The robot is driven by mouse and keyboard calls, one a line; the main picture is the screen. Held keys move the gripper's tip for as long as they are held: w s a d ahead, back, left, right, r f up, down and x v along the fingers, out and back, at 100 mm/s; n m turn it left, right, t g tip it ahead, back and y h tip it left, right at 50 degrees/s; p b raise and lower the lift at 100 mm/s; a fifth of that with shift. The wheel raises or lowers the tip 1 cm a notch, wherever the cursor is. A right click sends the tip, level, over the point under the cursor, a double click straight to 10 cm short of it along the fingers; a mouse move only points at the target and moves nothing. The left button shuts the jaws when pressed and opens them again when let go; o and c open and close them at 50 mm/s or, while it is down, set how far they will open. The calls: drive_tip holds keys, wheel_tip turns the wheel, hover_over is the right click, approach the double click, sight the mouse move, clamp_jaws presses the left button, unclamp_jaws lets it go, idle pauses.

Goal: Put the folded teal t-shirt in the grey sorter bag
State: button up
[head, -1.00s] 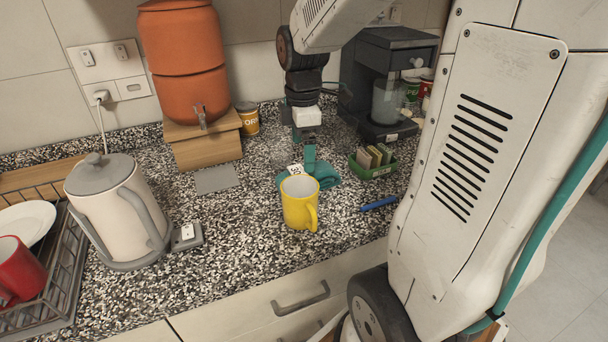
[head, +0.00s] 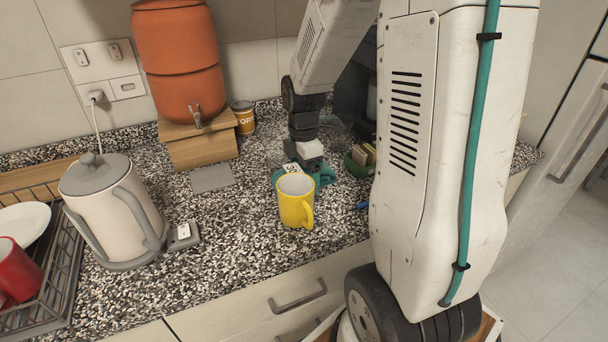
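The folded teal t-shirt (head: 326,176) lies on the speckled counter behind a yellow mug (head: 295,201), which hides part of it. A small white tag with a dark mark (head: 291,168) shows at its left side. My gripper (head: 309,165) points down right at the t-shirt, just behind the mug. Its fingertips are small and merge with the cloth, so I cannot tell whether they are open or shut on it. No grey sorter bag is visible in the head view.
A green box of sponges (head: 360,162) is right of the t-shirt, partly behind my arm. The front-left counter has free room.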

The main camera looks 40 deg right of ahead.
drive_tip(key=shift+c, duration=0.3)
drive_tip(key=c, duration=1.2)
